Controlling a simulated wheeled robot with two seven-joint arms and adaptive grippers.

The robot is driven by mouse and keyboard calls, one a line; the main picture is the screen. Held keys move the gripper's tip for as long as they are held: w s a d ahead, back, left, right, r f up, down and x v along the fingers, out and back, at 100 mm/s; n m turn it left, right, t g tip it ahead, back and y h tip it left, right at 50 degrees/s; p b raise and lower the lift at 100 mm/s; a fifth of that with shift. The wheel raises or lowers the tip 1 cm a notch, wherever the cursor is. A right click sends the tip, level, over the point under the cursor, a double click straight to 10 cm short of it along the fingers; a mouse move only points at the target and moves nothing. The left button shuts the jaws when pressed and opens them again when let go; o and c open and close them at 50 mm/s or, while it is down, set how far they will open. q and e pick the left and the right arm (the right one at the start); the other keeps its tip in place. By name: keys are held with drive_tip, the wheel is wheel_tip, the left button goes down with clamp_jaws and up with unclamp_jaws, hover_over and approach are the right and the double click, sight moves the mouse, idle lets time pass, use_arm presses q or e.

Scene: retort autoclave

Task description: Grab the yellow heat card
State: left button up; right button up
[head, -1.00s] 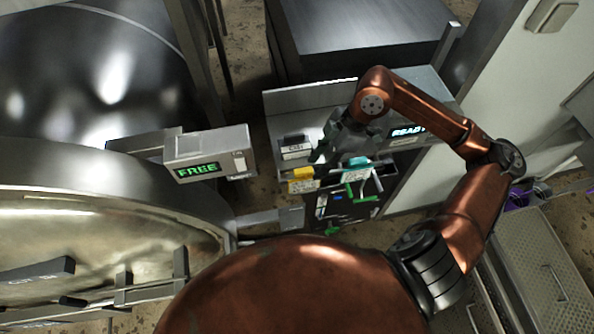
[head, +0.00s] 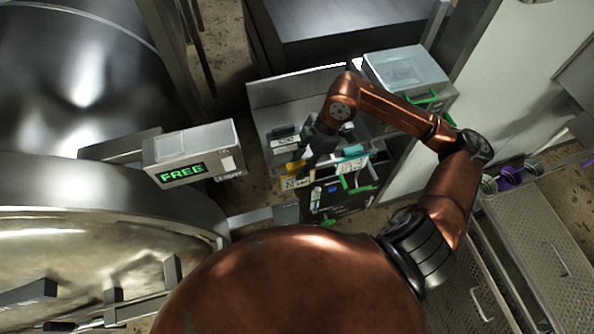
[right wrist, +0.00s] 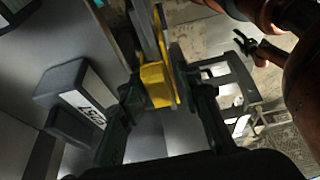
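The yellow heat card (head: 293,168) stands in the rack at the middle of the head view, partly hidden by my right gripper. In the right wrist view the yellow card (right wrist: 157,84) is between the two dark fingers of my right gripper (right wrist: 160,92). The fingers are apart, one on each side of the card; I cannot tell whether they touch it. My right gripper (head: 308,158) reaches down over the rack in the head view. My left gripper is not in view.
A teal card (head: 353,151) stands right of the yellow one. A dark block with a white label (right wrist: 82,102) is left of the gripper. The FREE display box (head: 194,155) is farther left. A clear-lidded box (head: 408,68) stands behind the arm.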

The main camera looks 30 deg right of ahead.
drive_tip(key=shift+x, duration=1.45)
drive_tip(key=shift+d, duration=0.1)
drive_tip(key=shift+c, duration=0.3)
clamp_jaws()
